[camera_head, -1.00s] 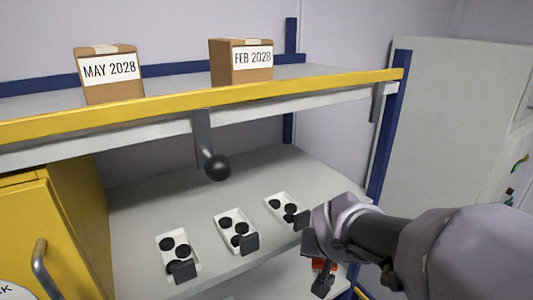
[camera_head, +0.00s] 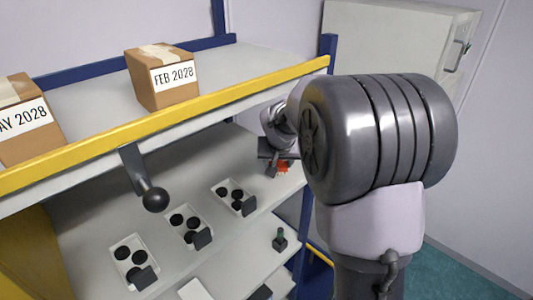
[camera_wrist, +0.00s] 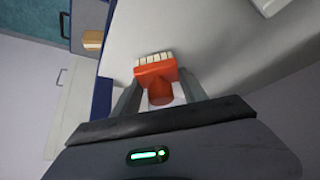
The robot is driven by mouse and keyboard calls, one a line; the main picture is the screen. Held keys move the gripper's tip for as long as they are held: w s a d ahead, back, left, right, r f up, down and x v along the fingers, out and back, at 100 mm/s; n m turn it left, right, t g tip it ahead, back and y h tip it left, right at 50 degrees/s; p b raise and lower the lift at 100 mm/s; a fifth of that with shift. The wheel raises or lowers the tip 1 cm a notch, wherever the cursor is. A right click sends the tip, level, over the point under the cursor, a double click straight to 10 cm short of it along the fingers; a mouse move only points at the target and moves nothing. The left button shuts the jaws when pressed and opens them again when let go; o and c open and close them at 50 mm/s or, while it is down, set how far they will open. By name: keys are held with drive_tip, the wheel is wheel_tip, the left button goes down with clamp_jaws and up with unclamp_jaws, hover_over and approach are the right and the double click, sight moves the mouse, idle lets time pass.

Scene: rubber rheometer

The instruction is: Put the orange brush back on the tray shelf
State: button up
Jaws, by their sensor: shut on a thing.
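The orange brush (camera_wrist: 157,72) has pale bristles and is held between the two fingers of my gripper (camera_wrist: 160,95) in the wrist view. In the head view the brush (camera_head: 283,168) shows as a small orange patch below my gripper (camera_head: 275,160), at the right end of the grey tray shelf (camera_head: 100,215). My gripper is shut on the brush. The shelf surface shows behind the brush in the wrist view. I cannot tell whether the brush touches the shelf. My arm hides part of the shelf's right end.
Three white trays with black discs stand on the shelf, the nearest to my gripper being the right tray (camera_head: 232,197). A black ball-ended lever (camera_head: 155,199) hangs above them. The upper shelf has a yellow edge (camera_head: 190,114) and cartons, including FEB 2028 (camera_head: 163,77). A blue post (camera_head: 304,205) stands at right.

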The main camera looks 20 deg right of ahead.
drive_tip(key=shift+x, duration=0.95)
drive_tip(key=shift+s+a, duration=0.2)
drive_tip(key=shift+s, duration=0.2)
drive_tip(key=shift+f+b, duration=0.1)
drive_tip(key=shift+b, duration=0.2)
drive_tip(key=o, duration=1.3)
drive_tip(key=shift+w+f, duration=0.1)
